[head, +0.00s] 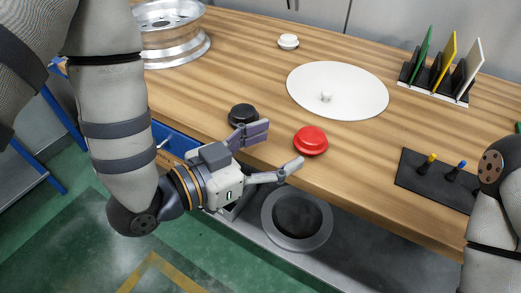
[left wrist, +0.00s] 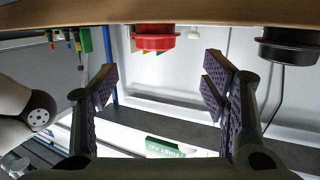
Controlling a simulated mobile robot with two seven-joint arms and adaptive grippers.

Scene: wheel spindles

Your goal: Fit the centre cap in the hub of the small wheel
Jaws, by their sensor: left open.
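A red round cap (head: 311,139) lies on the wooden bench near its front edge. A black cap (head: 243,115) lies left of it, and a small white cap (head: 288,41) lies farther back. My left gripper (head: 279,147) is open and empty, its fingers pointing toward the red cap without holding it. The left wrist view, which looks upside down, shows the red cap (left wrist: 153,38) beyond the open fingers (left wrist: 160,88) and the black cap (left wrist: 288,47) to the right. A silver wheel (head: 172,40) stands at the back left, partly hidden by my left arm; its hub is unclear. My right gripper is out of view.
A white disc with a central spindle (head: 337,78) lies mid-bench. A rack with coloured plates (head: 435,90) and a dark peg block (head: 425,180) stand to the right. A grey ring-shaped thing (head: 268,222) sits below the bench's front edge. Bare wood lies right of the red cap.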

